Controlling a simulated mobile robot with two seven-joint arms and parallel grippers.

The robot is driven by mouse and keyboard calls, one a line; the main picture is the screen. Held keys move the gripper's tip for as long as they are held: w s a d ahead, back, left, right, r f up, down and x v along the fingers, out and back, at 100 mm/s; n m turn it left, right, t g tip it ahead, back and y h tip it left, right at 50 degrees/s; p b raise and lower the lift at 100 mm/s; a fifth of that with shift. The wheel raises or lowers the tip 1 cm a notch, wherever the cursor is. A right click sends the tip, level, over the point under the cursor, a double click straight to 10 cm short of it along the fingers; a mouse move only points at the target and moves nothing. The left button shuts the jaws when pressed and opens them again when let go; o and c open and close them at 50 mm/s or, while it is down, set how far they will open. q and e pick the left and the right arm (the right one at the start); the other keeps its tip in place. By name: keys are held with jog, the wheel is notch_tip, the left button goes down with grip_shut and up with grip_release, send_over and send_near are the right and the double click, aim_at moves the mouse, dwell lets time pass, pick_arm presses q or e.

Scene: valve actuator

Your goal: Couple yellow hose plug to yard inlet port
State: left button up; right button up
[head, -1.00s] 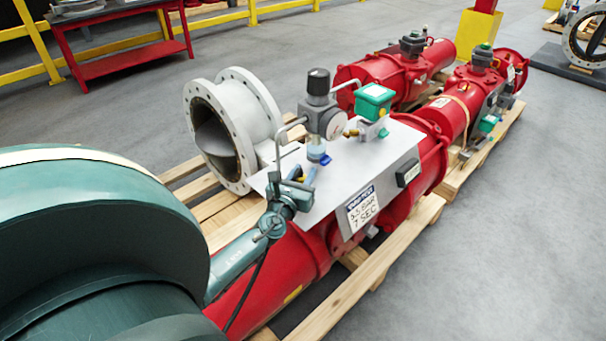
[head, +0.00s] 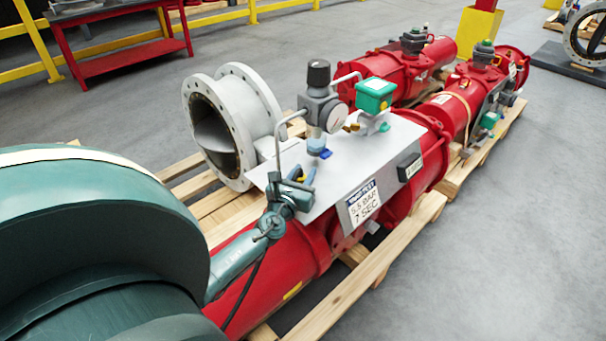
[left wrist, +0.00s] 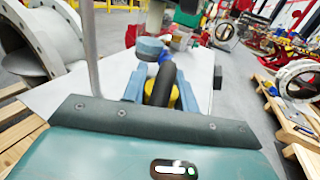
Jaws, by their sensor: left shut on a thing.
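My left gripper (head: 304,180) is shut on the yellow hose plug (left wrist: 174,99), low over the grey panel. In the left wrist view the plug sits between my blue fingers (left wrist: 160,92), and a thick black hose (left wrist: 165,78) crosses in front and hides much of it. A light blue cylindrical fitting (head: 316,145) hangs below the grey regulator; it shows just beyond the fingers in the left wrist view (left wrist: 150,46). It may be the inlet port; no label is readable. The plug appears apart from it. My right gripper is not in view.
The grey panel (head: 385,150) sits on a red actuator (head: 425,175) on a wooden pallet (head: 370,270). A gauge (head: 334,119), a green-topped box (head: 375,95) and a bent metal tube (head: 279,150) stand close by. A grey flanged valve (head: 262,105) is behind. Grey floor is open at right.

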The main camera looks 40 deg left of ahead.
pick_arm(q)
jog(key=shift+f+b, duration=0.45)
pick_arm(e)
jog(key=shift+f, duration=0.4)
pick_arm(q)
jog(key=o, duration=1.1)
jog(key=shift+o, duration=0.2)
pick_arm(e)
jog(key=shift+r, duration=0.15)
pick_arm(q)
jog(key=v, duration=1.3)
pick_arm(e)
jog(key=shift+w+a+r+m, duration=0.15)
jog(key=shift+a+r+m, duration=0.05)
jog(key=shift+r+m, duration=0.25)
pick_arm(q)
jog(key=shift+r, duration=0.1)
